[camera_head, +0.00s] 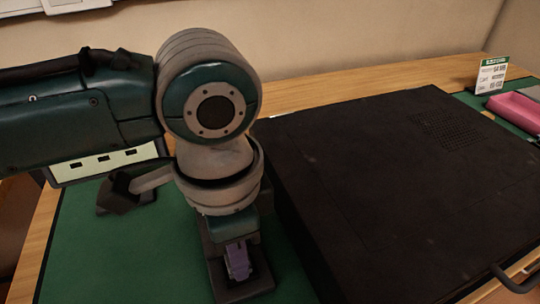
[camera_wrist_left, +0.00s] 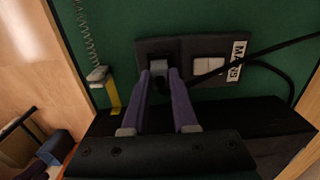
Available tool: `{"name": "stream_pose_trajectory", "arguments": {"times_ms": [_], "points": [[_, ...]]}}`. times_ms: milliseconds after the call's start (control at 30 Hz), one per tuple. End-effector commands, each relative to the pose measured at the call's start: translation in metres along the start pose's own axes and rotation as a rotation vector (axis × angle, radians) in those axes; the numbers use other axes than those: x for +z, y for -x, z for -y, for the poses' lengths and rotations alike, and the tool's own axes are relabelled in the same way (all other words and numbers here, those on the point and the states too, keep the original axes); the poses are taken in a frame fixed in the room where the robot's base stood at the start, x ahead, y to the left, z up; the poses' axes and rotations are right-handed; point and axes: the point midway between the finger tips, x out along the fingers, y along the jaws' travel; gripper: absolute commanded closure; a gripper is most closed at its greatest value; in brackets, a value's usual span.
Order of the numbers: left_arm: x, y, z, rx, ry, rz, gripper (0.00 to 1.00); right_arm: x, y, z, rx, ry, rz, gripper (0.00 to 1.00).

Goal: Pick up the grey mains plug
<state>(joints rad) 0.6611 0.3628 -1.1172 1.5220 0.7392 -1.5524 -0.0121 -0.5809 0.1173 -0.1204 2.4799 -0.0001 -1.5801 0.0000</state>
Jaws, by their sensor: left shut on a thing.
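The grey mains plug (camera_wrist_left: 158,68) shows small between my purple fingertips in the wrist view. My left gripper (camera_wrist_left: 166,76) is shut on it, with the fingers mostly covering it. The plug is at the left part of a dark plate (camera_wrist_left: 201,52) with a white label at its right end. I cannot tell whether the plug touches the plate or is clear of it. In the head view my left gripper (camera_head: 238,262) points down over the green mat, and the plug is not distinguishable there. My right gripper is in neither view.
A large dark box (camera_head: 400,180) stands close to the right of my left gripper. A pale panel with dark slots (camera_head: 115,160) is behind my arm. A price card (camera_head: 491,75) and pink tray (camera_head: 515,108) are far right. A black cable (camera_wrist_left: 262,53) crosses the plate.

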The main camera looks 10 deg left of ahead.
Motion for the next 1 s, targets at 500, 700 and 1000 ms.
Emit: {"name": "stream_pose_trajectory", "arguments": {"times_ms": [500, 700, 1000], "points": [[-0.002, 0.104, 0.001, -0.003, -0.002, -0.006, 1.00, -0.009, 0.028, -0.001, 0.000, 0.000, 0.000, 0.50], [-0.001, 0.159, 0.001, -0.002, -0.001, -0.005, 1.00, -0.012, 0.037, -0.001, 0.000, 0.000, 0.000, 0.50], [0.000, 0.198, 0.001, -0.001, 0.001, -0.001, 1.00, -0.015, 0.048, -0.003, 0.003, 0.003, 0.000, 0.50]]}}
